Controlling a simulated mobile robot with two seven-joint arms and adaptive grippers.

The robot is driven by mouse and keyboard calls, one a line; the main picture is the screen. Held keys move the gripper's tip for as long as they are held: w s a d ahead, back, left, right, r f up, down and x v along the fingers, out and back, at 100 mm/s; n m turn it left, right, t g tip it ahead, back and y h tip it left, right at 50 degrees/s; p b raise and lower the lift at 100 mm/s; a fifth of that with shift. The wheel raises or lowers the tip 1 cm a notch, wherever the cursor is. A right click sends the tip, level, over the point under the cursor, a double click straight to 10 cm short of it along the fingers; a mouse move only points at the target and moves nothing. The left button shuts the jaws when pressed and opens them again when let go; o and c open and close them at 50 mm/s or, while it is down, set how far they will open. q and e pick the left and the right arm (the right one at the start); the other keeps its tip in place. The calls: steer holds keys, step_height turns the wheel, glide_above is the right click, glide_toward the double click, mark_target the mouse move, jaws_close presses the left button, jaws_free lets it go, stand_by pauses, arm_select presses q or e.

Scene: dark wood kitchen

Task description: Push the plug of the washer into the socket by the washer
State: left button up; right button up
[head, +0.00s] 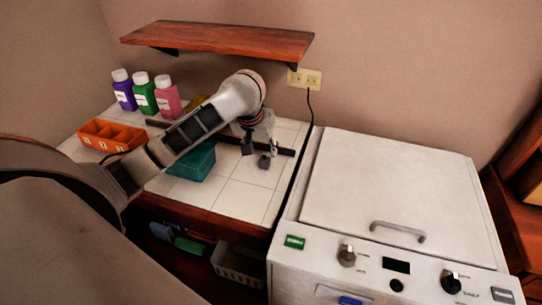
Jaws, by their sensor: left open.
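The cream wall socket (304,79) is on the back wall, under the right end of the shelf and behind the washer's left side. A black cord (311,110) hangs from the right part of the socket and runs down along the gap between counter and washer. The plug is too small to make out, so I cannot tell whether it is fully in. The white washer (390,190) stands right of the counter. My left gripper (256,155) is open and empty, pointing down above the tiled counter, left of the cord and in front of the socket. My right gripper is not in view.
A wooden shelf (220,39) juts from the wall above my left arm. Several bottles (143,93), an orange divided box (111,136) and a teal box (193,164) stand on the counter. A dark bar (285,151) lies across the tiles. The front right tiles are clear.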

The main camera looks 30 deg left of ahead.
mark_target(264, 159)
arm_select(q)
steer(key=shift+x, duration=1.2)
steer(key=shift+s+f, duration=0.1)
steer(key=shift+x, duration=2.55)
steer(key=c, duration=1.1)
